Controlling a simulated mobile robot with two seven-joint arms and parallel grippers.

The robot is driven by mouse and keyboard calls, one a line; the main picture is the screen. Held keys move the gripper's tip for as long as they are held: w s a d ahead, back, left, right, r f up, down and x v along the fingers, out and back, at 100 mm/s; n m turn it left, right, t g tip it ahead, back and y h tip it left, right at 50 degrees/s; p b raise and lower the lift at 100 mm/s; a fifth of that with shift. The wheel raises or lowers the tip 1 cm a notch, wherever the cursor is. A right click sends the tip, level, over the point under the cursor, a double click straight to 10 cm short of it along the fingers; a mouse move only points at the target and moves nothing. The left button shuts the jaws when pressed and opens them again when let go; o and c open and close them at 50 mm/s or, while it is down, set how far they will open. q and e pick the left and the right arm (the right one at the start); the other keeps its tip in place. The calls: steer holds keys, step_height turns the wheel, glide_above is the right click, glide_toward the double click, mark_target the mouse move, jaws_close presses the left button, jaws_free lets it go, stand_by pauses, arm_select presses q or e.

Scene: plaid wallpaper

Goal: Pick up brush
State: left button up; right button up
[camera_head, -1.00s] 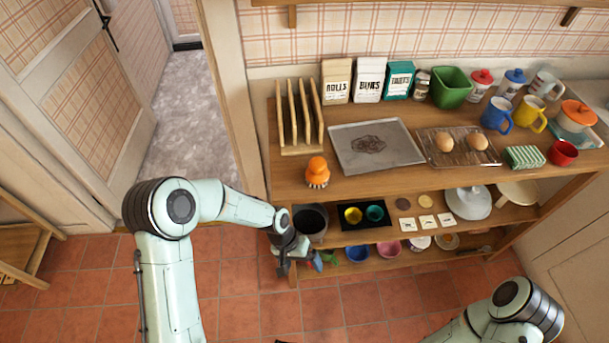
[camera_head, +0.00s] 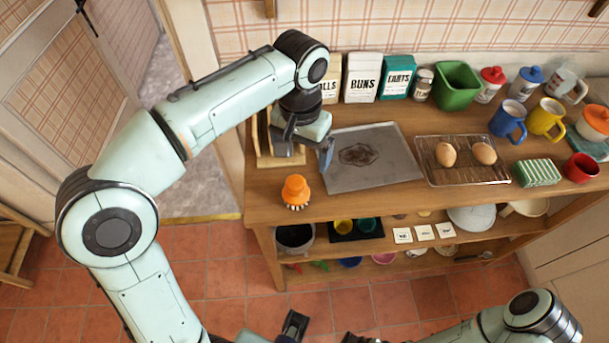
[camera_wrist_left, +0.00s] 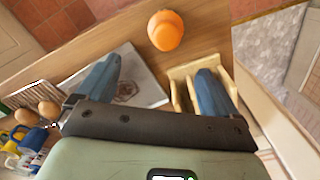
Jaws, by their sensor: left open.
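The brush (camera_head: 295,191) has a rounded orange top and pale bristles. It stands upright near the front left edge of the wooden shelf top. It also shows in the left wrist view (camera_wrist_left: 166,30), near the top middle. My left gripper (camera_head: 308,148) is open and empty above the shelf, behind the brush, near the rack and tray. Its two blue-grey fingers are spread apart in the left wrist view (camera_wrist_left: 157,75), with the brush beyond them and not touching. A dark part of what looks like my right gripper (camera_head: 293,325) shows at the bottom edge; its jaws are unclear.
A grey tray (camera_head: 385,175) lies to the right, then a wire rack (camera_head: 470,176) with two eggs. Canisters (camera_head: 361,78) line the back. The shelf front beside the brush is clear.

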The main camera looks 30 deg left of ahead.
mark_target(295, 182)
arm_select(q)
steer(key=f, duration=0.2)
steer(key=f+b, duration=0.1)
steer(key=f, duration=0.4)
steer(key=shift+s+f, duration=0.1)
steer(key=shift+s, duration=0.3)
steer(key=f, duration=0.1)
steer(key=f+b, duration=0.1)
steer(key=f, duration=0.1)
steer(key=a+f, duration=0.1)
steer(key=shift+s+f, duration=0.3)
steer(key=shift+s, duration=0.05)
steer(key=shift+d+f+b, duration=0.1)
steer(key=shift+f+b, duration=0.2)
steer(key=shift+f, duration=0.25)
steer(key=c, duration=1.2)
arm_select(e)
steer(key=f, duration=0.1)
steer(key=s+f, duration=0.1)
steer(key=shift+f, duration=0.35)
